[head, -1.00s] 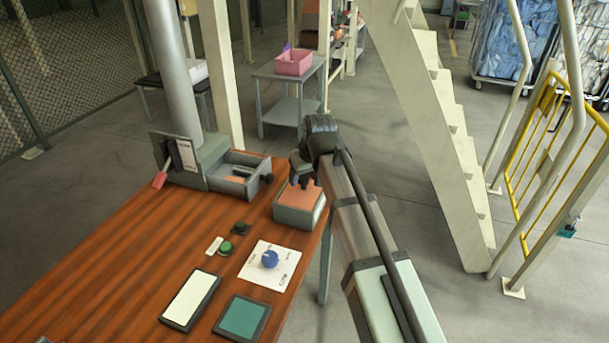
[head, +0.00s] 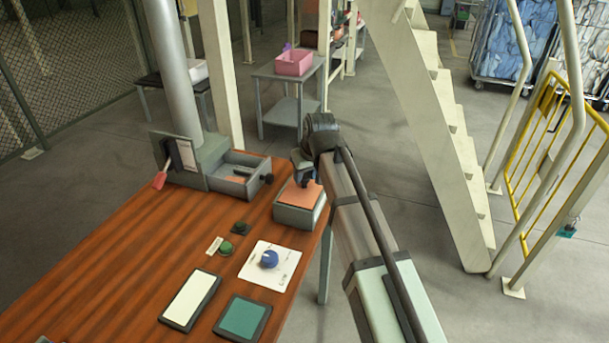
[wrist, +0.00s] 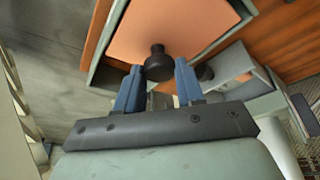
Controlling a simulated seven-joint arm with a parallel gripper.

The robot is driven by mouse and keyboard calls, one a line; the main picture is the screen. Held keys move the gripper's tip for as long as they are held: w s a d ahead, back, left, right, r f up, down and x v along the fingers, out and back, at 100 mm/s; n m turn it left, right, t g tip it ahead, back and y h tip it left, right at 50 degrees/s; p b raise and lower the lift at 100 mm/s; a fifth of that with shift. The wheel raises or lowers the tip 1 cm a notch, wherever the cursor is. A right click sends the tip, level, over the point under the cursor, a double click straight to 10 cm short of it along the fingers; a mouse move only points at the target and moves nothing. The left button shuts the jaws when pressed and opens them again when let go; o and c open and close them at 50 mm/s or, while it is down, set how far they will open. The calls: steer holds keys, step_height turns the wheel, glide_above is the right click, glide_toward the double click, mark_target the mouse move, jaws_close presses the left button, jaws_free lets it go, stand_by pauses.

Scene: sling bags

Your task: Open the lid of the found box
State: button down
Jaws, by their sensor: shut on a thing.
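The found box (head: 296,214) is a small grey box at the far right corner of the wooden table. Its orange lid (head: 300,195) looks flat across the top, and it shows large in the wrist view (wrist: 165,28). A round black knob (wrist: 158,66) stands at the lid's edge. My gripper (head: 304,181) is over the far side of the box. In the wrist view its blue fingers (wrist: 157,88) are shut on the knob, one on each side. The gripper hides part of the lid and the knob in the head view.
A grey open drawer unit (head: 235,180) with a red-handled lever stands left of the box. A white card with a blue dial (head: 269,259), a green button (head: 225,248) and two flat panels lie nearer. The wooden table (head: 110,270) is clear at left.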

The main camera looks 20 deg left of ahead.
steer(key=w, duration=0.9)
steer(key=shift+w, duration=0.4)
steer(key=c, duration=0.7)
jaws_free()
steer(key=shift+s, duration=0.1)
steer(key=v, duration=1.4)
